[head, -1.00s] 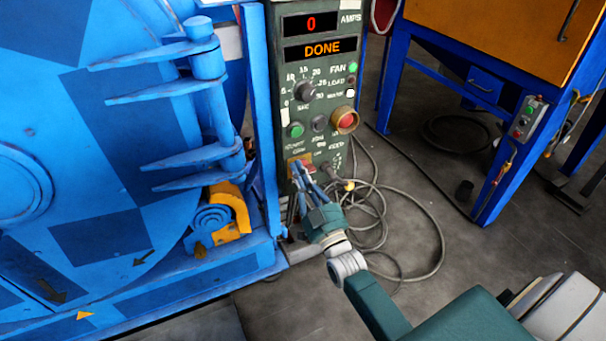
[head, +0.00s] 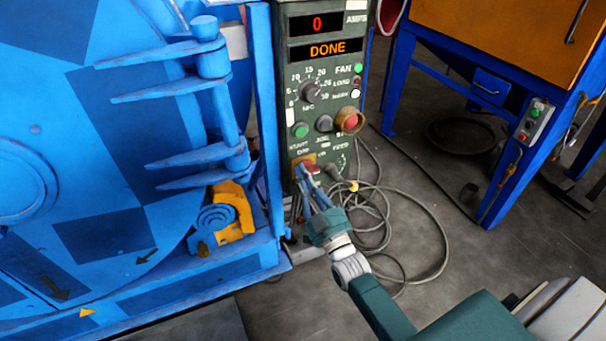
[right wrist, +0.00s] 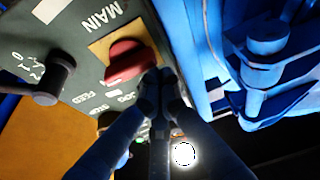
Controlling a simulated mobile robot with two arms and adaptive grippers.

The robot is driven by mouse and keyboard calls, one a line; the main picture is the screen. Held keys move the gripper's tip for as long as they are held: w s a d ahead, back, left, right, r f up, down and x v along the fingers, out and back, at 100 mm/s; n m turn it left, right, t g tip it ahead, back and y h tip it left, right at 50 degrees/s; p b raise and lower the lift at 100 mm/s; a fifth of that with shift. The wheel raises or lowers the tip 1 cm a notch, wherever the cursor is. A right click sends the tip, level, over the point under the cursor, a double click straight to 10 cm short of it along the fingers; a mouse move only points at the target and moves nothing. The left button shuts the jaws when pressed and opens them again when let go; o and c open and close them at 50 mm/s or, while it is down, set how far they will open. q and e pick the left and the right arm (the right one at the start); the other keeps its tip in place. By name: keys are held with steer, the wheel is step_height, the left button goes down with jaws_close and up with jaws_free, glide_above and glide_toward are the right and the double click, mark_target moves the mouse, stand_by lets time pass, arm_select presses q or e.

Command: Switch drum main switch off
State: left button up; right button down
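The red main switch knob (right wrist: 130,62) sits on a yellow-orange plate, beside the word MAIN, in the right wrist view. It also shows low on the green control panel (head: 322,110) in the head view, partly hidden by my fingers. My right gripper (right wrist: 158,84) has its blue fingertips together, right at the knob's edge; the knob is beside the tips, not between them. In the head view my right gripper (head: 306,182) reaches up to the panel's lower part. I cannot tell whether tips and knob touch. The switch's on/off marks are not readable. My left gripper is out of view.
The panel's displays read 0 and DONE. A black knob (right wrist: 54,78) stands near the main switch. The blue drum machine (head: 110,150) is close on the left. Loose cables (head: 385,220) lie on the floor at right. A blue frame (head: 395,80) stands behind.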

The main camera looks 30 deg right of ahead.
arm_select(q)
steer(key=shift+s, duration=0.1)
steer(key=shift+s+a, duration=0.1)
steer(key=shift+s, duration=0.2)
arm_select(e)
steer(key=shift+f+n, duration=0.1)
steer(key=shift+n, duration=0.4)
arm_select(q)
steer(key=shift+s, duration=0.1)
arm_select(e)
steer(key=shift+a+y, duration=0.1)
steer(key=shift+y, duration=0.3)
steer(key=shift+f+n, duration=0.1)
steer(key=shift+n, duration=0.4)
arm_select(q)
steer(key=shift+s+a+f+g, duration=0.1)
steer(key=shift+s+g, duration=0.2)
